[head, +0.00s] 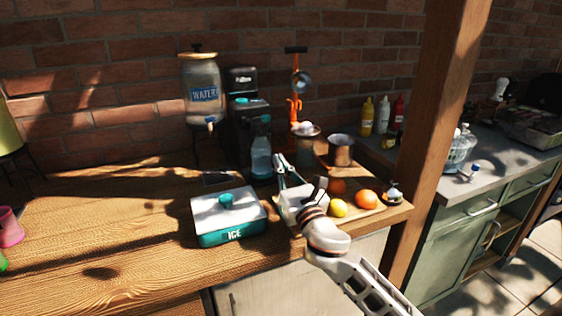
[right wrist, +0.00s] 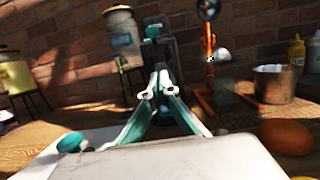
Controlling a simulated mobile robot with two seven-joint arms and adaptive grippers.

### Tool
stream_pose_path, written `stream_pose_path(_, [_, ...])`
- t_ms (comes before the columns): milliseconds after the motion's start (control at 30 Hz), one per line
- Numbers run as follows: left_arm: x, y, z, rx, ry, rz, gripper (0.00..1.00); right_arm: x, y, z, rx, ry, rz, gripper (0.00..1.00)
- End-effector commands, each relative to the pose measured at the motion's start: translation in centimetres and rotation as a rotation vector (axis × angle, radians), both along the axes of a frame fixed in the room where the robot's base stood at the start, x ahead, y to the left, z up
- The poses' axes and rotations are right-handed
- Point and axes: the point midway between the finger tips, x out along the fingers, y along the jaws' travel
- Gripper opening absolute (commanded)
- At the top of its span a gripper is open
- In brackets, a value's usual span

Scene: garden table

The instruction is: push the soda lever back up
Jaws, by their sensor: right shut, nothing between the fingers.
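The black soda machine (head: 243,125) stands against the brick wall at the back of the wooden table, with a clear teal-capped bottle (head: 261,158) at its front. A teal part (head: 252,101) shows on its upper front; I cannot tell for sure whether this is the lever or how it is set. My right gripper (head: 278,158) is shut and empty, just in front and right of the bottle's lower part. In the right wrist view the fingertips (right wrist: 155,92) point at the machine (right wrist: 170,50) and cover the bottle's place. My left gripper is out of view.
A white and teal ice box (head: 228,205) stands left of my right gripper. A glass water dispenser (head: 202,90) is left of the machine. An orange press (head: 294,105) and a metal pot (head: 341,150) are to the right. Oranges and a lemon (head: 338,208) lie beside my wrist.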

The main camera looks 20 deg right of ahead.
Motion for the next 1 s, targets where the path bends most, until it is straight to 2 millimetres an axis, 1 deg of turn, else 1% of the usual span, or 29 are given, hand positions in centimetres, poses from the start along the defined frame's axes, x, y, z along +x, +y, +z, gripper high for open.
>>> stream_pose_path(33, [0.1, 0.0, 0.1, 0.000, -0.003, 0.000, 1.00, 1.1, 0.0, 0.4, 0.001, -0.002, -0.002, 0.00])
stream_pose_path(100, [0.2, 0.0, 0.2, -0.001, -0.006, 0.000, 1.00, 2.4, 0.1, 0.8, 0.001, -0.003, -0.002, 0.00])
stream_pose_path(367, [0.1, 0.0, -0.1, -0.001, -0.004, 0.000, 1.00, 7.2, 0.2, 1.9, 0.001, -0.001, -0.002, 0.00])
stream_pose_path(400, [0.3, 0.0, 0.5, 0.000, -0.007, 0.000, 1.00, 6.9, 0.2, 3.1, 0.000, -0.004, 0.000, 0.00])
stream_pose_path(433, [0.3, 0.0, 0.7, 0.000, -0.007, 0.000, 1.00, 6.9, 0.2, 3.6, 0.000, -0.005, 0.000, 0.00])
stream_pose_path(600, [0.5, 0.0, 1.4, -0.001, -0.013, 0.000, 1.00, 6.8, 0.2, 5.3, -0.001, -0.003, -0.001, 0.00])
stream_pose_path(733, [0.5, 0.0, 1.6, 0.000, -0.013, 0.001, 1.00, 6.8, 0.2, 5.7, 0.000, 0.000, 0.000, 0.00])
stream_pose_path(1000, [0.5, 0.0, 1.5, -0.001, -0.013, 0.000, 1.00, 6.8, 0.2, 5.7, -0.001, 0.001, -0.001, 0.00])
